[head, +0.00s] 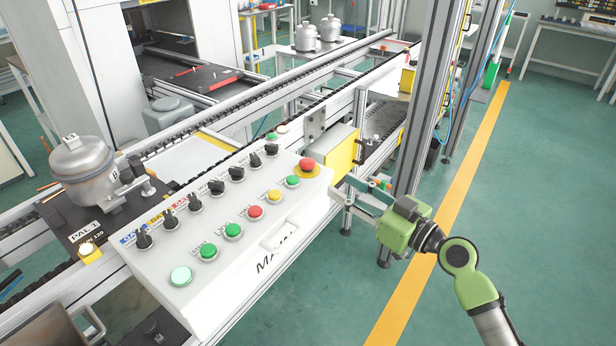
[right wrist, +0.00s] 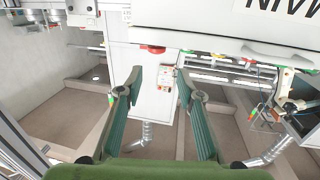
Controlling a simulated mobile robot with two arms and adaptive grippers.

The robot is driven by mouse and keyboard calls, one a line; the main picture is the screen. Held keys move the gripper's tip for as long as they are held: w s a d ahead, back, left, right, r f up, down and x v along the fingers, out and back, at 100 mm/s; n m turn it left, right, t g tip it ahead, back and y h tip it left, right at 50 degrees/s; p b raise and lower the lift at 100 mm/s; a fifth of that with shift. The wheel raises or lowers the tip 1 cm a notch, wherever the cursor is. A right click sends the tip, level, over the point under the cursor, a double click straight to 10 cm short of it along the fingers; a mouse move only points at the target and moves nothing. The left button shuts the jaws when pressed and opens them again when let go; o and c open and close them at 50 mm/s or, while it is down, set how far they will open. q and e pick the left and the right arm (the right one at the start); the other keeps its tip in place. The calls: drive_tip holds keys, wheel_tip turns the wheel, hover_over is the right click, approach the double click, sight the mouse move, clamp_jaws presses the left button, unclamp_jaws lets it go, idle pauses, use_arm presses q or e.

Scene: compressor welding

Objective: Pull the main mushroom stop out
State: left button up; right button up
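The main mushroom stop (head: 307,164) is a red round button on a yellow disc. It sits at the far right corner of a white control box (head: 178,262) marked MAIN. My right gripper (head: 345,187) is just right of that corner, its fingers pointing toward the box and apart from the stop. In the right wrist view the two green fingers (right wrist: 160,78) are spread with nothing between them. A red piece (right wrist: 152,49) at the white box's edge lies ahead of the gap and looks like the stop. My left gripper is not in view.
Other buttons and black selector knobs (head: 217,187) cover the box top close to the stop. A yellow-sided box (head: 341,153) and a grey post (head: 418,110) stand close to the right gripper. A metal compressor (head: 82,168) sits at left. Open green floor lies to the right.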

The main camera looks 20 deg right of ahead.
sight(313, 166)
drive_tip(key=p+x, duration=0.1)
drive_tip(key=x, duration=0.3)
drive_tip(key=p+x, duration=0.1)
drive_tip(key=x, duration=0.3)
drive_tip(key=p+x, duration=0.2)
drive_tip(key=x, duration=0.2)
drive_tip(key=shift+w+d+f, duration=0.1)
drive_tip(key=shift+w+d, duration=0.2)
drive_tip(key=shift+w, duration=0.05)
drive_tip(key=shift+w+a+f, duration=0.1)
drive_tip(key=shift+w+a, duration=0.15)
drive_tip(key=shift+w, duration=0.2)
